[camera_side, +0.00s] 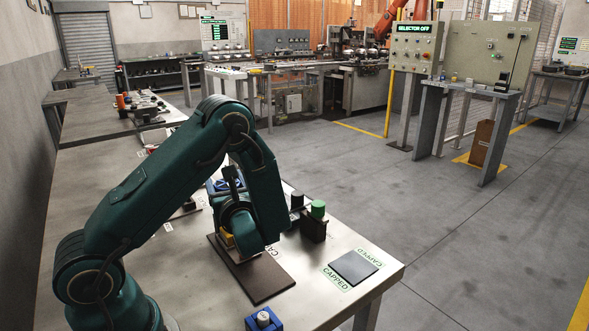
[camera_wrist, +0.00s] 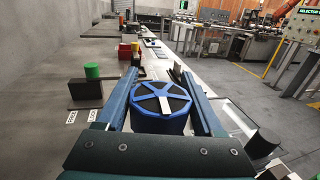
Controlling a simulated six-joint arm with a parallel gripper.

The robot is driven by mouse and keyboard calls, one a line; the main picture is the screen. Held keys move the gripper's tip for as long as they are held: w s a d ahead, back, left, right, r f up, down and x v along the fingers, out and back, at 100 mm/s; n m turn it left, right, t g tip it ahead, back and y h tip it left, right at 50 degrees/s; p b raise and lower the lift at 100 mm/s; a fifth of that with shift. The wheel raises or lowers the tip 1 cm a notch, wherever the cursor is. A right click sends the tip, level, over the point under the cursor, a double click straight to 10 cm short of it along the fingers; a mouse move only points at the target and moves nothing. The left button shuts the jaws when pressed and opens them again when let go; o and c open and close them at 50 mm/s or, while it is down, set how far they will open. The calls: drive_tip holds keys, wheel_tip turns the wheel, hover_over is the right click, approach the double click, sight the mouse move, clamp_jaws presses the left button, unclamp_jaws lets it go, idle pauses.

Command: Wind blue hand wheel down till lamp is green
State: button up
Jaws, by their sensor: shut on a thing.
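The blue hand wheel (camera_wrist: 146,90) is in the middle of the wrist view, a round spoked rim with a pale bar across its hub, on a dark blue body. My gripper (camera_wrist: 159,84) has one finger along each side of it and is shut on it. In the side view my wrist hides most of this spot; some blue (camera_side: 224,185) shows behind it. A green cylinder (camera_side: 318,209) tops a dark block right of my wrist. Another green cylinder (camera_wrist: 92,71) tops a dark block at left in the wrist view. I cannot tell which is the lamp.
A brown plate (camera_side: 262,285) lies below my wrist. A dark grey pad (camera_side: 353,267) marked CAPPED is near the bench corner. A blue block (camera_side: 263,319) stands at the front edge. A dark cylinder (camera_wrist: 262,144) stands close to the right of my gripper.

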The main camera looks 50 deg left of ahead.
drive_tip(key=shift+w+d+m+t+h, duration=0.1)
drive_tip(key=shift+w+m+t+h, duration=0.1)
drive_tip(key=shift+m+t+h, duration=0.55)
drive_tip(key=shift+w+d+m+t+h, duration=0.25)
drive_tip(key=shift+m+t, duration=0.6)
drive_tip(key=shift+t, duration=0.6)
drive_tip(key=shift+w+m+t+h, duration=0.15)
drive_tip(key=shift+m+t+h, duration=0.55)
drive_tip(key=shift+t, duration=0.4)
drive_tip(key=o, duration=1.4)
drive_tip(key=shift+y, duration=0.3)
